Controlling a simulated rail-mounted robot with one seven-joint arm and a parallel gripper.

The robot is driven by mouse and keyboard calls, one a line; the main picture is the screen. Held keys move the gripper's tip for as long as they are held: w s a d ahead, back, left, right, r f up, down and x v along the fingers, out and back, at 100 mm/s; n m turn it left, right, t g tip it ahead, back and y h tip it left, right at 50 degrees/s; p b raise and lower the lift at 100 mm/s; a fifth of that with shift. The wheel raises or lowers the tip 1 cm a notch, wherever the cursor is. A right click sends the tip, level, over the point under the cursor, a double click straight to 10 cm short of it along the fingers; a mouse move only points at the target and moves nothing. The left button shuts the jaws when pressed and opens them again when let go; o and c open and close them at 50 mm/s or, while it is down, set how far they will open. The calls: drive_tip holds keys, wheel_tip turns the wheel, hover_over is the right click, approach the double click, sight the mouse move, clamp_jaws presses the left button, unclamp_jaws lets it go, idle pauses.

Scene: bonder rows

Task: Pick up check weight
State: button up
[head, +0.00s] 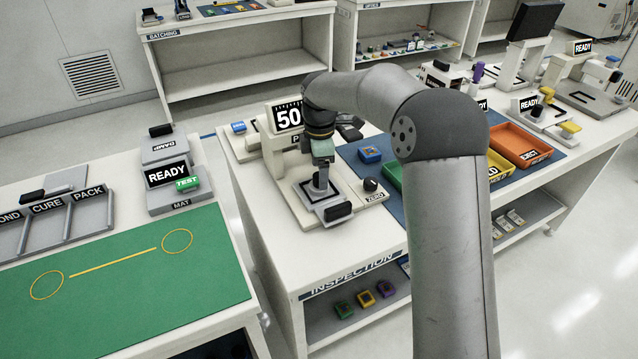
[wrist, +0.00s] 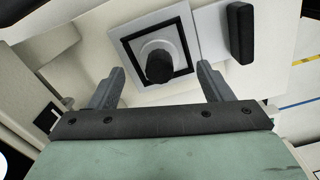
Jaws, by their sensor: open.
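The check weight (wrist: 158,66), a dark knob on a round light base, stands inside a black square outline on the pale plate of the press-like station (head: 285,165) with the "50" display. My gripper (wrist: 160,76) is open, with one finger on each side of the knob in the wrist view and nothing held. In the head view my gripper (head: 322,168) points down just above that plate. The weight is mostly hidden there by my gripper, and the exact gap between fingers and knob cannot be told.
A dark handle block (head: 338,212) sits at the plate's front edge, also in the wrist view (wrist: 240,33). A black round knob (head: 370,185) by the "ZERO" label is close on the right. A blue box (head: 370,154) and green tray (head: 392,176) lie beyond. The green mat (head: 120,270) is left.

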wheel_tip(320, 180, down, 3)
drive_tip(key=shift+a+f, duration=0.15)
drive_tip(key=shift+c, duration=0.3)
drive_tip(key=c, duration=1.2)
